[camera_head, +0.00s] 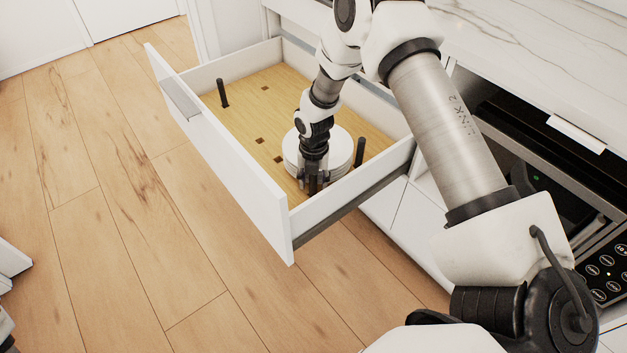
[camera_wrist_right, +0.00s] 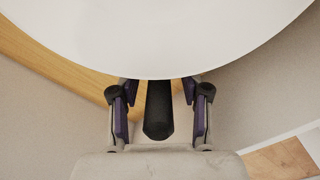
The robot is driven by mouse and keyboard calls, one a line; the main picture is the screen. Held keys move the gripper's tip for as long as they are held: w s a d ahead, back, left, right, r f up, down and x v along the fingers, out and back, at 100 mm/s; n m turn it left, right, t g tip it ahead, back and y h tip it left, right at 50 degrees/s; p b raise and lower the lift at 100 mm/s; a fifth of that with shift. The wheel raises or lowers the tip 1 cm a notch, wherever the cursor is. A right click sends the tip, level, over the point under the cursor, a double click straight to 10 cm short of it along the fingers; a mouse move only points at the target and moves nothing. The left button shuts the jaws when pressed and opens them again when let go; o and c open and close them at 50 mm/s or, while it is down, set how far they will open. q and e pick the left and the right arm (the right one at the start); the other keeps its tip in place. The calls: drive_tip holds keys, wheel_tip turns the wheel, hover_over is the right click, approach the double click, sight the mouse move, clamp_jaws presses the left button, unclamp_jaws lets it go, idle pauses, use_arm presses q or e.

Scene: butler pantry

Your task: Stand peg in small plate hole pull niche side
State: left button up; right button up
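The open white drawer has a wooden pegboard floor (camera_head: 238,98) with several small square holes, one of them a hole (camera_head: 260,141) near the middle. A stack of white small plates (camera_head: 339,150) stands at the drawer's near end; a plate (camera_wrist_right: 160,35) fills the top of the wrist view. My right gripper (camera_head: 314,185) points down beside the stack, near the drawer's front corner. In the wrist view its fingers stand open around a dark peg (camera_wrist_right: 158,112), with gaps on both sides. The peg's foot is hidden.
Another dark peg (camera_head: 222,93) stands upright at the drawer's far end, and one (camera_head: 360,152) stands right of the plates. The drawer front (camera_head: 225,160) and side wall (camera_head: 350,190) are close to my gripper. A marble counter (camera_head: 530,50) lies at right.

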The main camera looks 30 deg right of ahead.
wheel_tip(320, 180, up, 12)
drive_tip(key=shift+r+p, duration=0.1)
drive_tip(key=shift+p, duration=1.1)
drive_tip(key=shift+s, duration=0.1)
